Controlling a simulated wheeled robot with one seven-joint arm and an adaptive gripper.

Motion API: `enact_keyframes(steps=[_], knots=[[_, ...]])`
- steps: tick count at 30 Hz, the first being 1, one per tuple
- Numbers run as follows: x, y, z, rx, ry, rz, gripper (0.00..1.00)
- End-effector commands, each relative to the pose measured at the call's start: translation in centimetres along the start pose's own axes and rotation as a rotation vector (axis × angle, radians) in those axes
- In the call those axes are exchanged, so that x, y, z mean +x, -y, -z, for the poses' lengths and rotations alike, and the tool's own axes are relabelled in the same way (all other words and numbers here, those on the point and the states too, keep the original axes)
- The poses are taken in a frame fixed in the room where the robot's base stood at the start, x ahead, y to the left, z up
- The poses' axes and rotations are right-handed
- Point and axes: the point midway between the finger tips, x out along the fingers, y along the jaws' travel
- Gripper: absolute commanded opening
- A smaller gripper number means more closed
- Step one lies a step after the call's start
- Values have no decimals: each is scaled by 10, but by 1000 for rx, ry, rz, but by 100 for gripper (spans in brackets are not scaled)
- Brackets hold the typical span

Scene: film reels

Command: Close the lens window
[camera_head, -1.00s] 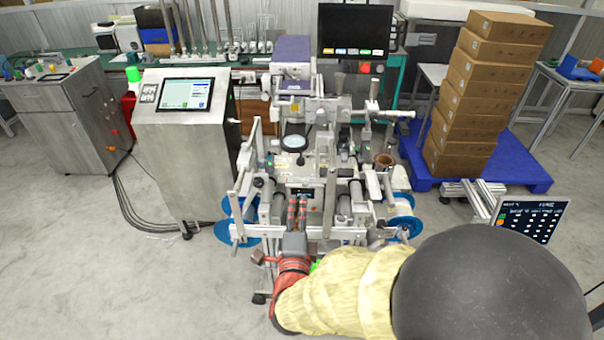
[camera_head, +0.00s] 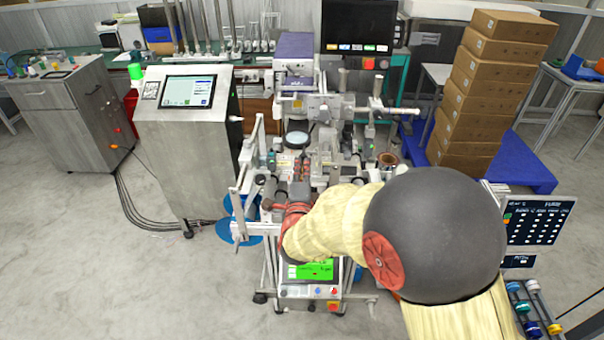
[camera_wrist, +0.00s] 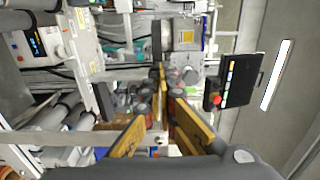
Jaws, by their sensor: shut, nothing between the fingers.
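A round glass disc with a dark rim (camera_head: 297,140), which looks like the lens window, stands tilted over the middle of the reel machine (camera_head: 242,195). I cannot tell how far open it is. My gripper (camera_head: 303,169) reaches over the machine from the front, with its fingers just below the disc in the picture. In the wrist view my gripper (camera_wrist: 160,82) shows its yellow-edged fingers shut and empty, pointing into the machine. I cannot surely pick out the disc in the wrist view.
A grey cabinet with a touchscreen (camera_head: 188,91) stands left of the machine. Stacked cartons (camera_head: 482,100) on a blue pallet (camera_head: 525,172) stand to the right. A black monitor (camera_head: 358,28) rises behind. A green-lit panel (camera_head: 312,270) is at the machine's front.

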Motion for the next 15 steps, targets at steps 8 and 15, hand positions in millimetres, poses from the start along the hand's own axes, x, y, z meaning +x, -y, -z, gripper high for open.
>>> enact_keyframes(steps=[8,15], knots=[[1,0,0,0,0,0,0],[12,-1,0,2,-1,3,0]])
